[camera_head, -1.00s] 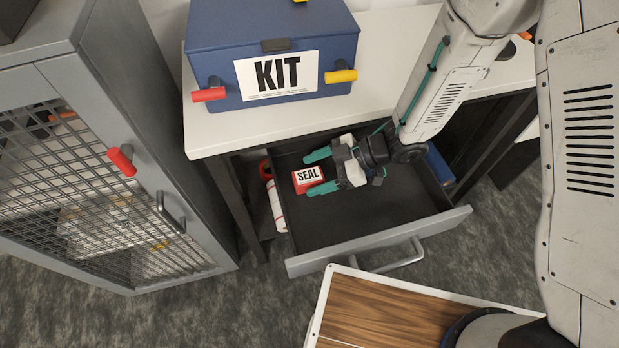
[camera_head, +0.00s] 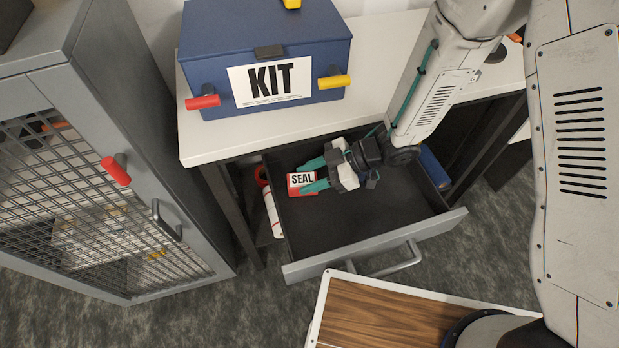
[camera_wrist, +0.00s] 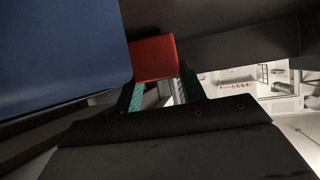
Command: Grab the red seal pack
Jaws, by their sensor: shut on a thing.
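The red seal pack (camera_head: 301,181), with a white label reading SEAL, is at the left end of the open drawer (camera_head: 340,222). My gripper (camera_head: 312,175) reaches into the drawer from the right, with its teal fingers closed on the two sides of the pack. In the wrist view the red pack (camera_wrist: 153,58) sits between the teal fingertips (camera_wrist: 156,88). I cannot tell whether the pack still touches the drawer floor.
The blue KIT box (camera_head: 268,60) stands on the white bench top (camera_head: 375,55) above the drawer. A grey mesh cabinet (camera_head: 180,200) stands at the left. The drawer's middle and front are bare.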

